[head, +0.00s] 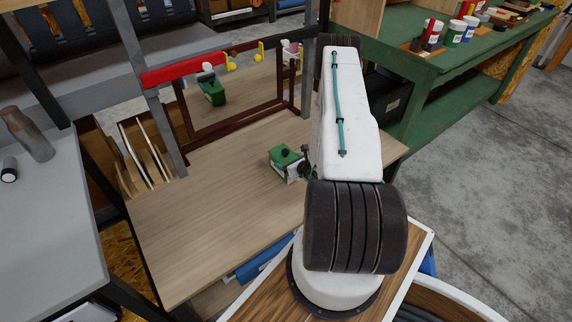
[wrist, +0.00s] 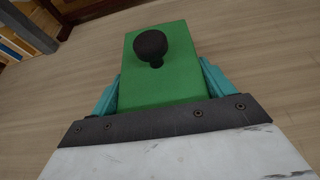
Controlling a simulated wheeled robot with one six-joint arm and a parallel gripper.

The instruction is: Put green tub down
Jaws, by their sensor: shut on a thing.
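The green tub (head: 287,164) shows in the head view above the right part of the plank bench, beside my arm. It has a green top with a black knob and a pale side. In the wrist view the green tub (wrist: 160,82) fills the space between the teal fingers of my gripper (wrist: 158,78), which is shut on it. The fingers press on its two sides. In the head view my arm hides most of the gripper. I cannot tell whether the tub's base touches the bench.
The plank bench top (head: 210,205) is bare left of the tub. A dark-framed panel (head: 240,85), seemingly a mirror, stands at its back, showing a green shape. A red bar (head: 183,70) is near it. A grey table (head: 50,220) is left; a green workbench (head: 440,55) is behind right.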

